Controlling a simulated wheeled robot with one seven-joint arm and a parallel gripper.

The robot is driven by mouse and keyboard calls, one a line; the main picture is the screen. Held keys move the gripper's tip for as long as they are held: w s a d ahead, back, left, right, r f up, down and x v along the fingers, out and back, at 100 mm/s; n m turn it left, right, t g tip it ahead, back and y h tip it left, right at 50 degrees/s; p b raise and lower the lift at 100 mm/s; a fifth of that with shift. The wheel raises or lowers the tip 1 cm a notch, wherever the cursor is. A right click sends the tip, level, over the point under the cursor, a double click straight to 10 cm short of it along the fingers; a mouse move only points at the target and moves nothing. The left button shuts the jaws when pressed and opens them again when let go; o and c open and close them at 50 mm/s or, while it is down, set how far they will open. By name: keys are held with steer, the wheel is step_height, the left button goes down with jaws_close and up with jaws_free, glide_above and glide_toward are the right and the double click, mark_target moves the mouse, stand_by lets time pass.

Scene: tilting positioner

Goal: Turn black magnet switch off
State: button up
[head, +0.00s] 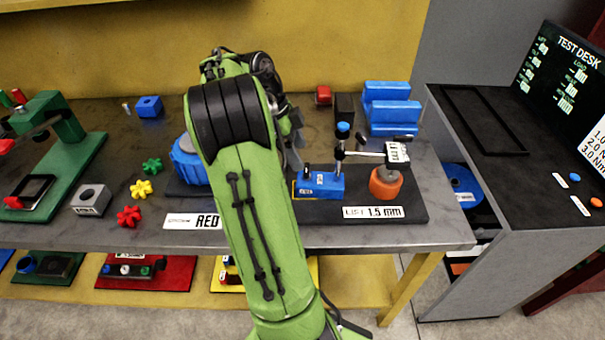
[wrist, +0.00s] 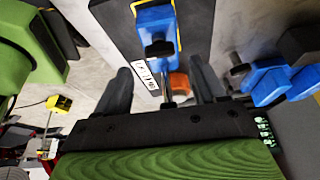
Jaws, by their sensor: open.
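In the head view a blue magnetic base (head: 319,186) sits on a dark plate. A small dark knob (head: 307,169) stands on its top left, perhaps the black magnet switch. A post with a blue knob (head: 343,128) rises at its right, carrying a dial gauge (head: 397,152) over an orange cylinder (head: 386,182). My green arm hides most of my gripper there. In the wrist view my gripper (wrist: 163,88) is open, with its dark fingers apart. The blue base (wrist: 152,14) and post parts lie beyond the fingers.
A "1.5 mm" label (head: 372,212) lies in front of the base. A blue round part (head: 187,160) sits left of my arm. Red and yellow knobs lie further left. The test desk (head: 500,130) is at right.

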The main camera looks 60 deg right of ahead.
mark_target(307, 167)
steer(key=b+x, duration=0.1)
steer(key=x, duration=0.4)
steer(key=shift+b, duration=0.3)
steer(key=shift+r, duration=0.1)
steer(key=shift+c, duration=0.4)
steer(key=c, duration=1)
